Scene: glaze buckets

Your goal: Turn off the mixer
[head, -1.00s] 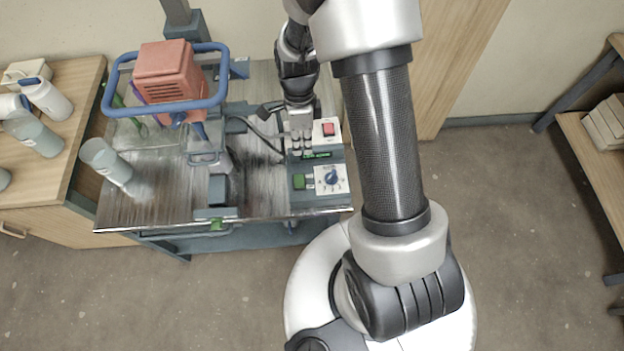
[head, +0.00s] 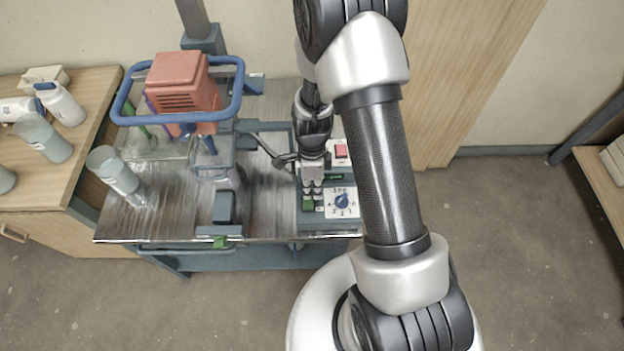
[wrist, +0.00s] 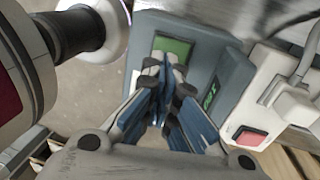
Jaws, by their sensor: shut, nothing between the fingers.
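The mixer (head: 180,75) has an orange-red motor inside a blue ring handle and stands over the left part of the cart. Its grey control box (head: 318,222) is at the cart's right front. The box carries a green button (head: 308,204) and a blue dial (head: 342,201) on a white numbered plate. My gripper (head: 311,188) points down over the box, shut and empty, with its tips close to the green button. The wrist view shows the blue-padded fingers (wrist: 166,72) just short of the green button (wrist: 172,46); contact cannot be told.
A red rocker switch (head: 341,151) sits on a white socket block behind the box; the wrist view shows it at lower right (wrist: 250,137). A cable runs across the cart. A clear cup (head: 113,168) stands at the cart's left. Bottles (head: 62,104) stand on the wooden cabinet.

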